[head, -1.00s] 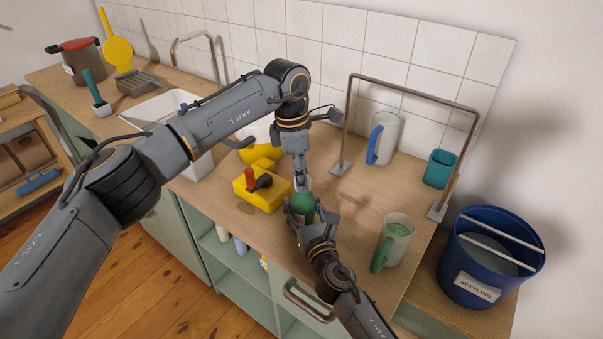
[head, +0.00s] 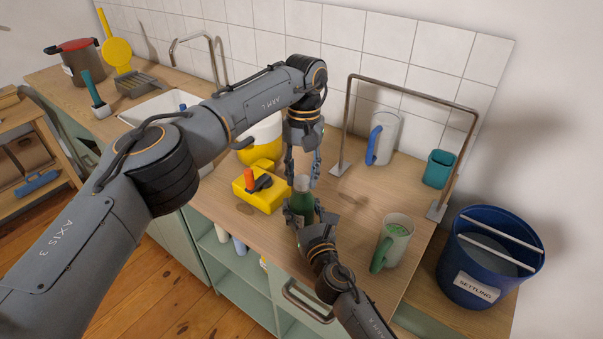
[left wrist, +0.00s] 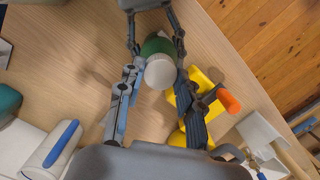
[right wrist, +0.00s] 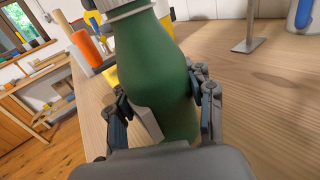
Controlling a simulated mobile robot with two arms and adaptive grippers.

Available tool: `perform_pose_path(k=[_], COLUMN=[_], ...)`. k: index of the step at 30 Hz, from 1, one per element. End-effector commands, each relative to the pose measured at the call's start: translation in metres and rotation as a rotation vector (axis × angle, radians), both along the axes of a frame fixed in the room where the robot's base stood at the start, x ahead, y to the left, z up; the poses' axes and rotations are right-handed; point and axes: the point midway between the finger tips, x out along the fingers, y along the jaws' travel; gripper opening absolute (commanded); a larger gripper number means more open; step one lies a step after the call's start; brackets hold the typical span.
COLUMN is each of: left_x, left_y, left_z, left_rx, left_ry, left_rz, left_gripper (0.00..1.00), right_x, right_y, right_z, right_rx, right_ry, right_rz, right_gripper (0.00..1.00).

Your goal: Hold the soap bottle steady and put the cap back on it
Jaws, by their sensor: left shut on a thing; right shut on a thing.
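The green soap bottle (head: 302,203) stands upright on the wooden counter; its body fills the right wrist view (right wrist: 158,70). My right gripper (head: 314,215) is shut around the bottle's body, with a finger on each side. The white cap (head: 302,183) sits at the top of the bottle, and it also shows in the left wrist view (left wrist: 160,72). My left gripper (head: 302,180) points down from above and is shut on the cap, one fingertip on each side. How the cap sits on the thread is hidden.
A metal frame (head: 412,92) arches behind, near a blue-handled mug (head: 386,138) and teal cup (head: 438,168). A blue bucket (head: 463,262) stands farther right.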

Motion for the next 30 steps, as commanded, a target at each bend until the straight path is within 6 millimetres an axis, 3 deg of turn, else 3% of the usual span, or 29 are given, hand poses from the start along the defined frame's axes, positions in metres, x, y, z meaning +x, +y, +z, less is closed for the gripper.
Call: perform_pose_path(k=[7,18,19,21,30], left_x=[0.0021,0.0022,0.0022,0.0020,0.0007], left_y=[0.0012,0.0016,0.0017,0.0017,0.0001], left_z=[0.0006,0.0005,0.0005,0.0004,0.0002], left_rx=[0.003,0.003,0.003,0.003,0.000], left_ry=[-0.006,-0.005,-0.005,-0.005,-0.001], left_rz=[-0.305,-0.343,-0.343,-0.343,-0.345], left_gripper=[0.26,0.26,0.42,0.56,0.58], right_x=[-0.0010,-0.0010,-0.0010,-0.0009,-0.0007], right_y=[0.0002,0.0001,0.0001,0.0000,-0.0002], right_z=[-0.0018,-0.0019,-0.0020,-0.0020,-0.0020], right_rx=[-0.001,-0.001,-0.001,-0.001,-0.001], right_ry=[0.003,0.003,0.003,0.003,0.003], right_rz=[0.001,0.001,0.001,0.001,0.000], right_gripper=[0.00,0.00,0.00,0.00,0.00])
